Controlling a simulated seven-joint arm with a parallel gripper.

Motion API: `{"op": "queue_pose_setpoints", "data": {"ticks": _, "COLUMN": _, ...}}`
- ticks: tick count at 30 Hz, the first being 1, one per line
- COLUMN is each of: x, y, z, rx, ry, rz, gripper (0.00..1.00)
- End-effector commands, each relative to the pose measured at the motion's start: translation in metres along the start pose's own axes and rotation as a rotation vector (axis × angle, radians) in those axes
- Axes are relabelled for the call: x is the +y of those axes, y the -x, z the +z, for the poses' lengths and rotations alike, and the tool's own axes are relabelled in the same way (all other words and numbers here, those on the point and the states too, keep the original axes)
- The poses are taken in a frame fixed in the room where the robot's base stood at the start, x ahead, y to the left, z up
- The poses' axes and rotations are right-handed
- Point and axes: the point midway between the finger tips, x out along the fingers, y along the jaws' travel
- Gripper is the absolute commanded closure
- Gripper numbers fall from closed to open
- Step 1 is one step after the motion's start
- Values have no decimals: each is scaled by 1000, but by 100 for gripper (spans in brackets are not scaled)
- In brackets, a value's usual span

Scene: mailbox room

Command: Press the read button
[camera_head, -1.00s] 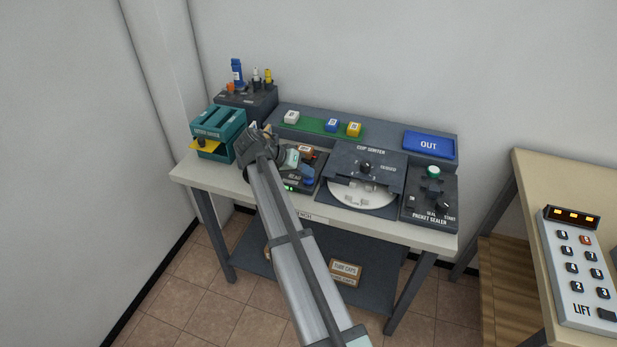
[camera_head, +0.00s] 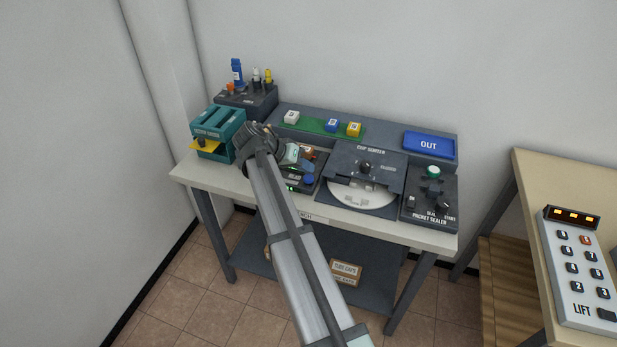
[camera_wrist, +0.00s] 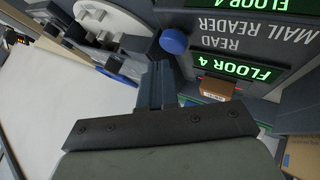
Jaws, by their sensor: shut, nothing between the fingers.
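The mail reader (camera_head: 297,184) is a dark unit on the bench, partly hidden behind my arm and gripper in the head view. Its round blue button (camera_head: 309,180) shows at its right; in the wrist view the blue button (camera_wrist: 174,41) lies beside the word READ. The reader's green display (camera_wrist: 236,70) reads FLOOR 4. My gripper (camera_wrist: 159,68) is shut and empty, its tips close to the blue button in the picture. I cannot tell the gap between them; the button's face is visible. A small brown parcel (camera_wrist: 214,91) with a white label is at the reader.
The teal machine (camera_head: 220,134) stands left of my gripper. The lift panel (camera_head: 580,265) is far right.

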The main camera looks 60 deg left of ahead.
Motion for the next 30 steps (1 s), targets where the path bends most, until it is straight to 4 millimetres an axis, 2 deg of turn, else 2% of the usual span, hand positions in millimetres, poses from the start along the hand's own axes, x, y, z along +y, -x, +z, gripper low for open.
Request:
{"op": "queue_pose_setpoints", "data": {"ticks": 7, "x": 2, "y": 3, "z": -2, "rx": 0, "ry": 0, "rz": 0, "gripper": 100}}
{"op": "queue_pose_setpoints", "data": {"ticks": 24, "x": 24, "y": 33, "z": -24, "rx": 0, "ry": 0, "rz": 0, "gripper": 100}}
{"op": "queue_pose_setpoints", "data": {"ticks": 30, "x": 26, "y": 35, "z": -25, "rx": 0, "ry": 1, "rz": 1, "gripper": 100}}
